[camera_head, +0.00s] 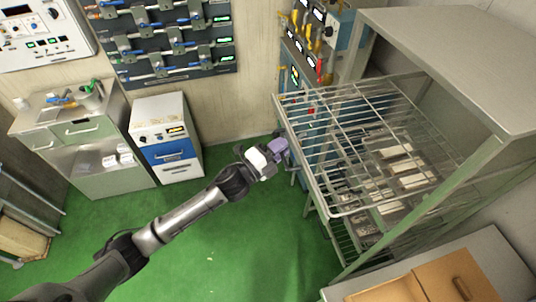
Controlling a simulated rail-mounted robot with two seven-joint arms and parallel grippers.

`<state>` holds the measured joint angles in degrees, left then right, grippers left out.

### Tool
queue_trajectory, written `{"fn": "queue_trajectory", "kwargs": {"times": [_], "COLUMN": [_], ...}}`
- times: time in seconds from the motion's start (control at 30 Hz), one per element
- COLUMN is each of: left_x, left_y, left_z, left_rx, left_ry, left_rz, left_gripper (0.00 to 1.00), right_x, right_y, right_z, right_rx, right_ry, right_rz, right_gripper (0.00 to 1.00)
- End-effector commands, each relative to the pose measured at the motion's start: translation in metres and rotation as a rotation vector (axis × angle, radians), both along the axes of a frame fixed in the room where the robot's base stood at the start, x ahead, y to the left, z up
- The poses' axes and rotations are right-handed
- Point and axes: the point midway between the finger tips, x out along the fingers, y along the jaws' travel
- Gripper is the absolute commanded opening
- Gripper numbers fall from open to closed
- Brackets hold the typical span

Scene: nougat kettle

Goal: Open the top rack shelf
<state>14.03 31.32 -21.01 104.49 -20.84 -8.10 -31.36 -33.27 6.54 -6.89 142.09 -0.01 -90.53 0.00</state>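The rack (455,35) is a grey-green metal cabinet on the right, with its open side facing left. Its top rack shelf (318,178) is a silver wire grid that sticks out to the left beyond the rack's frame. My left gripper (290,152) is beside the shelf's outer left edge, seen from above. Its fingertips are small and partly lost against the rack, so I cannot tell whether they are open, or whether they touch the shelf. My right gripper is not in view.
Below the top shelf are lower racks with pale bars and trays (408,180). A brown box (440,285) sits on a surface at the lower right. A white cabinet with a blue drawer (170,152) and a sink unit (80,140) stand at the left. Green floor (255,245) is clear.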

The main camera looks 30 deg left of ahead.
Motion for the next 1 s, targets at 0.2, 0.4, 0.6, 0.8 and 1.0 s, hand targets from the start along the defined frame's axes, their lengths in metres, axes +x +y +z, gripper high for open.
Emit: {"fn": "queue_trajectory", "kwargs": {"times": [0.2, 0.4, 0.6, 0.8, 1.0], "left_x": [-0.029, -0.067, -0.097, -0.116, -0.125], "left_y": [0.01, 0.023, 0.034, 0.041, 0.044], "left_z": [-0.009, -0.016, -0.02, -0.023, -0.023], "left_rx": [0.002, 0.001, 0.002, -0.001, 0.0], "left_ry": [0.003, 0.003, 0.002, 0.001, 0.0], "left_rz": [0.0, 0.0, 0.0, 0.0, -0.001], "left_gripper": [0.23, 0.23, 0.23, 0.23, 0.23], "right_x": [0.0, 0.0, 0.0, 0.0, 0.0], "right_y": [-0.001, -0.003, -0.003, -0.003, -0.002], "right_z": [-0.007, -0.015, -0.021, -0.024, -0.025], "right_rx": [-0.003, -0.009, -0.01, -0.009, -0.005], "right_ry": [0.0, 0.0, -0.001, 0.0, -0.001], "right_rz": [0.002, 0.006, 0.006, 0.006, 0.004], "right_gripper": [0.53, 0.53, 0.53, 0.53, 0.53]}}
